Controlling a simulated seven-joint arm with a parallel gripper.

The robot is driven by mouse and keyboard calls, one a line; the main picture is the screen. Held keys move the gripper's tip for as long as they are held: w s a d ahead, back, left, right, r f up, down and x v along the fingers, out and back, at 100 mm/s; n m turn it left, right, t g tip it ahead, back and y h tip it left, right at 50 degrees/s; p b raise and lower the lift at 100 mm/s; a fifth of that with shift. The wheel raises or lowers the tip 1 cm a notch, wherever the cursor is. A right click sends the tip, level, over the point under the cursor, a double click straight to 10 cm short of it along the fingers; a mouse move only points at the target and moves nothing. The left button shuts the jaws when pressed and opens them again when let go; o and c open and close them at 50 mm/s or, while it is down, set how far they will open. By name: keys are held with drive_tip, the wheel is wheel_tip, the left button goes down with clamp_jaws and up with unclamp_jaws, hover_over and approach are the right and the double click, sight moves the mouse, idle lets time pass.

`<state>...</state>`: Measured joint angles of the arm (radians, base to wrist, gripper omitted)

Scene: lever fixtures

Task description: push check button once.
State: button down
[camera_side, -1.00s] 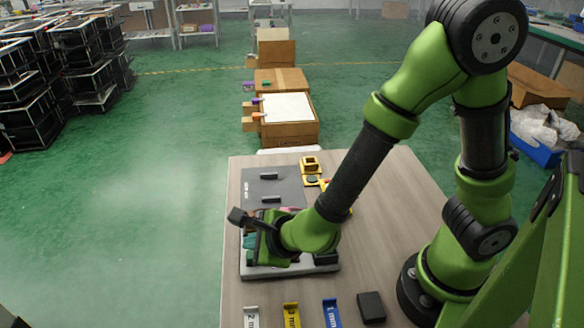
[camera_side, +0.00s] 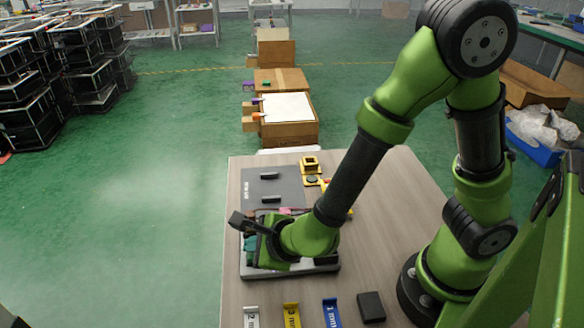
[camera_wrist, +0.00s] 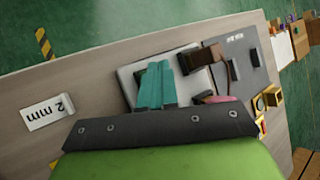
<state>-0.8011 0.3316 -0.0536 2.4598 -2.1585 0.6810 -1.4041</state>
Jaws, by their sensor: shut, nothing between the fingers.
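My gripper (camera_side: 251,243) is over the light-coloured box (camera_side: 328,268) on the table, low and close to it. In the wrist view my gripper (camera_wrist: 156,68) shows as two teal fingers side by side, shut with nothing between them. They lie over the box's pale top (camera_wrist: 127,78). I cannot tell whether the fingertips touch it. I cannot make out the check button in either view; my gripper and wrist cover much of the box. A dark bracket-like part (camera_wrist: 203,57) stands beside the fingers in the wrist view.
A grey panel (camera_side: 290,182) with two black handles lies behind the box. Yellow fixtures (camera_side: 311,165) stand to its right. White (camera_side: 251,316), yellow (camera_side: 291,314) and blue (camera_side: 331,313) labelled pieces and a black block (camera_side: 371,307) line the front. The table's right side has bare room.

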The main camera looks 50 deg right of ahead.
drive_tip(key=shift+f, duration=0.45)
idle(0.5)
drive_tip(key=shift+r, duration=0.9)
drive_tip(key=shift+r, duration=0.1)
drive_tip(key=shift+r, duration=2.4)
